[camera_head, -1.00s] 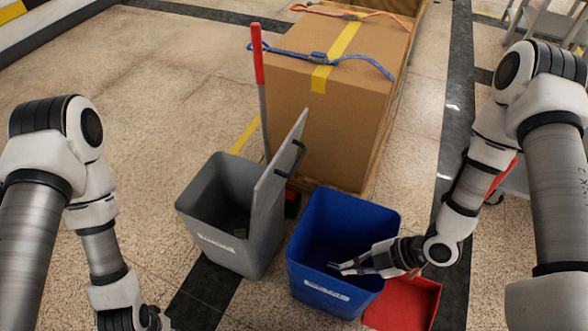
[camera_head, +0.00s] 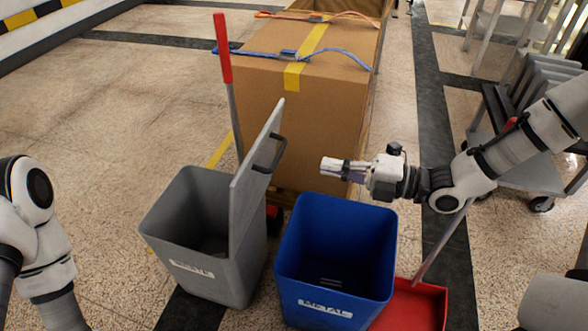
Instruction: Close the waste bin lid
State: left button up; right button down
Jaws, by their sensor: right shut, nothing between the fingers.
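The grey waste bin (camera_head: 192,271) stands on the floor left of centre, with its top open. Its grey lid (camera_head: 252,172) stands upright along the bin's right side, with a black handle (camera_head: 270,155) on its right face. My right gripper (camera_head: 326,167) is shut and empty, pointing left. In the picture it lies right of the lid handle, apart from it, above the back rim of the blue bin. My left arm shows at the left edge, but its gripper is out of the picture.
A blue bin (camera_head: 325,308) labelled metal stands right of the grey bin. A red dustpan (camera_head: 412,306) lies beside it. A large strapped cardboard box (camera_head: 270,110) stands behind, with a red-handled pole (camera_head: 223,48) at its left. A grey cart (camera_head: 530,172) is at the right.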

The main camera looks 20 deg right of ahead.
jog(key=b+x, duration=0.3)
jog(key=x, duration=0.5)
